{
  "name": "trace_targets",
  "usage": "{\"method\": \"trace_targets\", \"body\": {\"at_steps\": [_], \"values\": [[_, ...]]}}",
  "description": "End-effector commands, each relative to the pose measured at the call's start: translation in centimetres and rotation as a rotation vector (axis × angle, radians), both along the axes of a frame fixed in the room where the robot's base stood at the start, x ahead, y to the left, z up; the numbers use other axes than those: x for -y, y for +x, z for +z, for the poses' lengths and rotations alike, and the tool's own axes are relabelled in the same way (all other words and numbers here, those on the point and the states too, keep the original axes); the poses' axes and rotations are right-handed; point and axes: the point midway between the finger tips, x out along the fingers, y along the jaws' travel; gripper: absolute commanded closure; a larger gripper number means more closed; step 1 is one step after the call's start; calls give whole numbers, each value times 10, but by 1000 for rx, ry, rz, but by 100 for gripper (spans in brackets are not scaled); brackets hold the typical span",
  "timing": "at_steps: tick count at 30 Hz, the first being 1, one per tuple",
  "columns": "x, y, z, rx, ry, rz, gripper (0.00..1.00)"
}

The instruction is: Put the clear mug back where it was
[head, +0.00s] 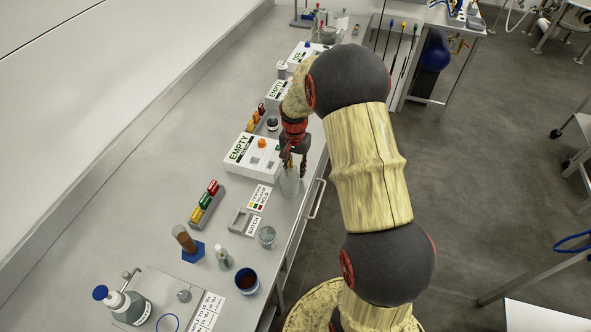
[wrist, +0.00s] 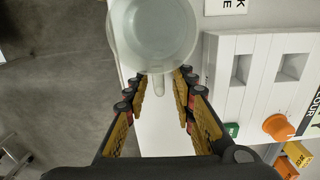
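The clear mug (wrist: 152,30) shows from above in the wrist view, with its handle pointing back between my fingers. My gripper (wrist: 162,80) is closed in on the handle, with a fingertip on each side. In the head view the mug (head: 289,183) hangs below my gripper (head: 292,160), near the front edge of the counter, in front of the white box marked EMPTY (head: 238,157). Its base is hard to make out, so I cannot tell how far it is above the counter.
A clear beaker (head: 267,238) stands nearer on the counter (head: 130,220), by a grey tray (head: 240,221). A pump bottle (head: 130,307) is at lower left.

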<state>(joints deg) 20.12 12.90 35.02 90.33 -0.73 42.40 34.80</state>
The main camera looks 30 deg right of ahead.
Motion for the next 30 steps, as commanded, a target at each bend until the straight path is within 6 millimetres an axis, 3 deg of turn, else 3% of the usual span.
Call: {"method": "trace_targets", "body": {"at_steps": [8, 21, 30], "values": [[0, 1, 16, 3, 0, 0, 74], [0, 2, 100, 2, -1, 0, 74], [-5, 0, 131, 9, -3, 15, 74]]}}
